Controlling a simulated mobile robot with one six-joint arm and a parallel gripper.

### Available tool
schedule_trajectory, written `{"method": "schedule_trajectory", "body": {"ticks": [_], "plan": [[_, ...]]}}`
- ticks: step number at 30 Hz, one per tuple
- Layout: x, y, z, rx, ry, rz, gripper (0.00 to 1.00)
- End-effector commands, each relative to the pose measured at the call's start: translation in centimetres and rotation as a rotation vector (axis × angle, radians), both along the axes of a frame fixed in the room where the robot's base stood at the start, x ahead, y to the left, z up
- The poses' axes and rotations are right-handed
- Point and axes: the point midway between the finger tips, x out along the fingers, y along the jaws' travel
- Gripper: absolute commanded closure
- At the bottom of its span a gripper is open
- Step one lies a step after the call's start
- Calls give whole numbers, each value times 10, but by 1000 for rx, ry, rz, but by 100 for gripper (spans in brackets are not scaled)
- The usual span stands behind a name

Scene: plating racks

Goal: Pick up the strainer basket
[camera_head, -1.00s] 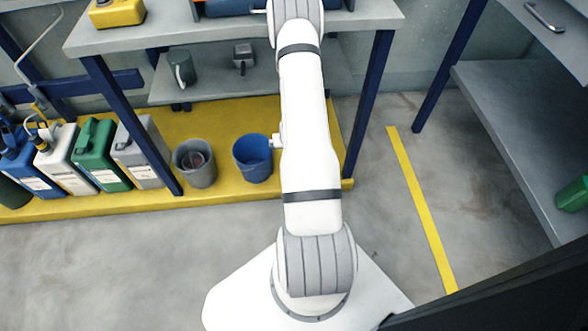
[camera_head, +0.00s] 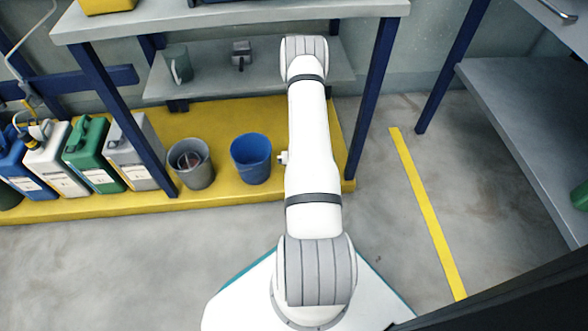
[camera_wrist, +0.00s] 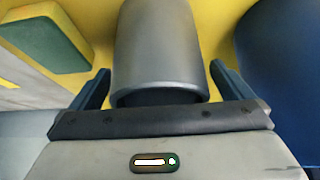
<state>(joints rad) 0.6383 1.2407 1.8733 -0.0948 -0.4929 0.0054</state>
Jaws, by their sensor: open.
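In the head view, a round basket-like thing (camera_head: 188,160), probably the strainer basket, shows inside a grey bucket (camera_head: 200,178) on the yellow platform. Its details are too small to make out. My gripper is hidden behind my arm in the head view. In the wrist view, my gripper (camera_wrist: 160,80) is open, with its two dark blue fingers well apart. A smooth grey cylindrical thing (camera_wrist: 158,45) appears between them, with a dark edge at its near end. I cannot tell for sure whether this is the grey bucket, or whether the fingers touch it.
A blue bucket (camera_head: 251,160) stands right of the grey one. Several jugs, including a green one (camera_head: 92,158), stand to the left. A mug (camera_head: 178,64) and a small grey object (camera_head: 242,55) sit on the middle shelf. A blue rack leg (camera_head: 125,120) stands close by.

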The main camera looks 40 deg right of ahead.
Motion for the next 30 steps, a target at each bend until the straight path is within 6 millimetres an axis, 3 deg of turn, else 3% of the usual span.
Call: {"method": "schedule_trajectory", "body": {"ticks": [6, 24, 30], "plan": [[1, -1, 0, 0, 0, 0, 0], [0, -1, 0, 0, 0, -1, 49], [0, -1, 0, -1, -1, -1, 49]]}}
